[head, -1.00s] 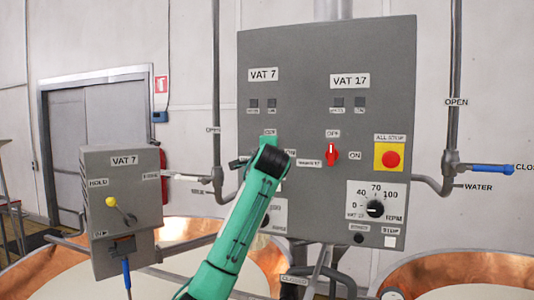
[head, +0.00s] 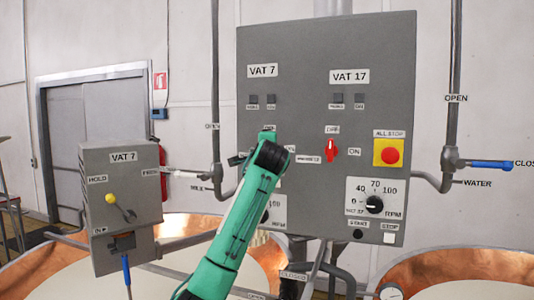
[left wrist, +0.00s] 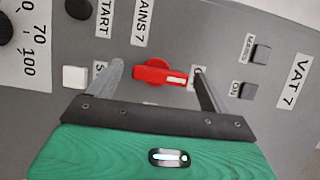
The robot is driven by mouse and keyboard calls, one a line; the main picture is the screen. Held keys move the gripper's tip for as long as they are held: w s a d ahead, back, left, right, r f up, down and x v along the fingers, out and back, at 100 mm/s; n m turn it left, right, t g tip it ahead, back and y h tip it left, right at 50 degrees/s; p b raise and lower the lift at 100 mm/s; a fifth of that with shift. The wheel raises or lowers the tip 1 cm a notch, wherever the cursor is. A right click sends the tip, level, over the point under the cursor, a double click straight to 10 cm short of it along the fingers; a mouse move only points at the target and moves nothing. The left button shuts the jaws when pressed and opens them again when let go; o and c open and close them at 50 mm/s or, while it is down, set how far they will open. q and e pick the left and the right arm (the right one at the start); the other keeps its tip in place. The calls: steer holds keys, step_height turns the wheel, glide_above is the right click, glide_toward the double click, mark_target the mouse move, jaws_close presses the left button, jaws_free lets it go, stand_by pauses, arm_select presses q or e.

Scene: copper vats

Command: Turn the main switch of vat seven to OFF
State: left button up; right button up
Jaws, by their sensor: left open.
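The main switch of vat seven is a red rotary handle (left wrist: 160,74) beside a MAINS 7 label (left wrist: 143,22) in the left wrist view. Its white mark points right, at a label of which only an "O" shows; this side faces the VAT 7 sign (left wrist: 298,82), where OFF sits for vat 17. My left gripper (left wrist: 159,68) is open, one finger on each side of the handle, with visible gaps. In the head view my green left arm hides this switch on the grey panel (head: 300,55). My right gripper is not seen.
The similar red vat 17 switch (head: 331,150) and the red ALL STOP button (head: 390,155) are to the right on the panel. A VAT 7 lever box (head: 120,180) stands at the left. Pipes with a blue valve handle (head: 490,165) flank the panel. Copper vats lie below.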

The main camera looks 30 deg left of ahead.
arm_select(q)
steer(key=b+v, duration=0.5)
steer(key=v, duration=0.8)
steer(key=shift+s+d, duration=0.1)
